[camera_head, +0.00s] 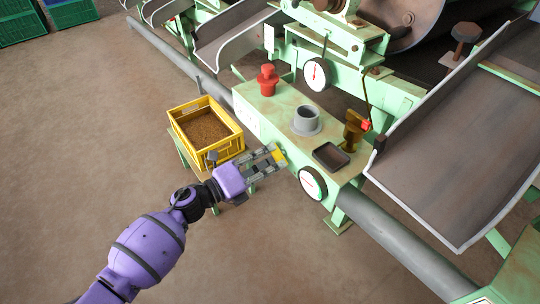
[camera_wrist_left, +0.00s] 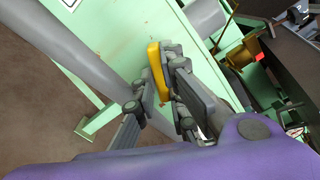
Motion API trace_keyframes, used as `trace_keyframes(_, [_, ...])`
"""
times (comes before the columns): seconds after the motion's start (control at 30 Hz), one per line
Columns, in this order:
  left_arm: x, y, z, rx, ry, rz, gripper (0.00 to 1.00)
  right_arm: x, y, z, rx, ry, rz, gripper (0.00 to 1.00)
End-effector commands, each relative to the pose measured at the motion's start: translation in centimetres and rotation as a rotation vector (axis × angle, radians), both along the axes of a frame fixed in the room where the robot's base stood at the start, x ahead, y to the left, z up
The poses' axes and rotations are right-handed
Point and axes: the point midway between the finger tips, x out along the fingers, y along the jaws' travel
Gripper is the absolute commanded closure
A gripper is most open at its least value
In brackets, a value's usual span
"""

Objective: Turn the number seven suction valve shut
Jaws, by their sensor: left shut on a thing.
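The suction valve's yellow lever handle (camera_head: 279,155) is on the side of the pale green machine box (camera_head: 275,115), left of the lower white gauge (camera_head: 312,183). My left gripper (camera_head: 276,156) reaches it from the left, with its fingers shut around the handle. In the left wrist view the yellow handle (camera_wrist_left: 154,62) stands between the two grey fingers (camera_wrist_left: 160,80), against the green panel. The valve body behind the handle is hidden, and I cannot read a number. My right gripper is not in view.
A yellow crate (camera_head: 240,146) of brown grain stands close behind my left gripper. A grey pipe (camera_head: 395,240) runs low at right. Open floor lies left.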

Motion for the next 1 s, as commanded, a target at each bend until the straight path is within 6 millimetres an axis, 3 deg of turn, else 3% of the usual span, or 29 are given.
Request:
trace_keyframes(0.5, [0.0,0.0,0.1,-0.215,0.297,0.001,1.0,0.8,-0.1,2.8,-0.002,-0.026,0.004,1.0])
trace_keyframes(1.0, [0.0,0.0,-0.1,-0.265,0.367,0.0,1.0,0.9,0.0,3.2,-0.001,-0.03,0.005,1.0])
